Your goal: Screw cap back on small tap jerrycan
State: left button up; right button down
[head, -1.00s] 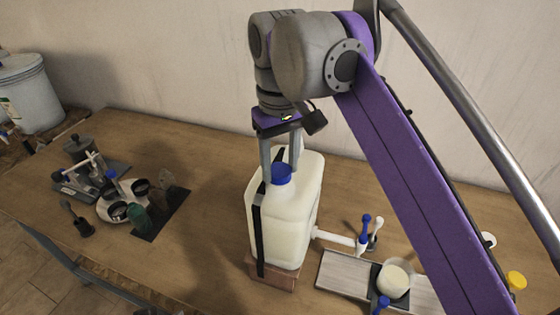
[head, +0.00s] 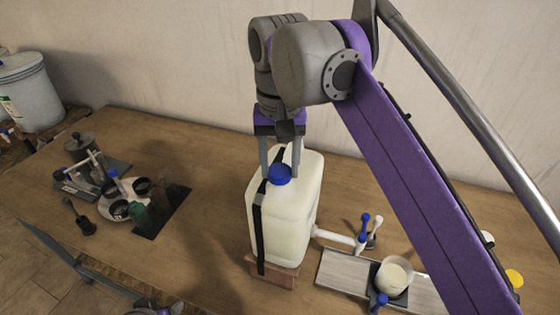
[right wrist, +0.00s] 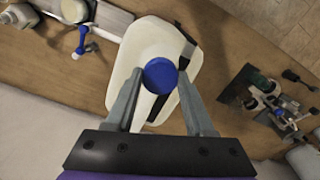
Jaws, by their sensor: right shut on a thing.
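The jerrycan (head: 287,225) is whitish and stands upright on a brownish block, with a black strap down one side. A white tap (head: 335,236) sticks out low on its right side. The blue cap (head: 280,175) sits at the top opening; it also shows in the right wrist view (right wrist: 160,75). The neck under it is hidden, so I cannot tell how far the thread is engaged. My right gripper (head: 281,166) points down from above, shut on the cap with a finger on either side. My left gripper is out of view; only a piece that looks like my left arm shows at the bottom edge.
Right of the jerrycan, a pale board (head: 345,270) holds a cup of white material (head: 395,275) on a dark pad. Blue-handled pieces (head: 364,222) stand near the tap. At left are a round white tray (head: 125,205) with dark cups and a dark mat (head: 165,212).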

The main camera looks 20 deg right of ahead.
jog(key=m, duration=0.5)
jog(key=shift+m+p, duration=0.3)
jog(key=m, duration=0.5)
jog(key=shift+a+m, duration=0.1)
jog(key=shift+m, duration=0.3)
jog(key=shift+c, duration=2.3)
grip_release()
jog(key=n, duration=0.3)
jog(key=shift+n, duration=1.4)
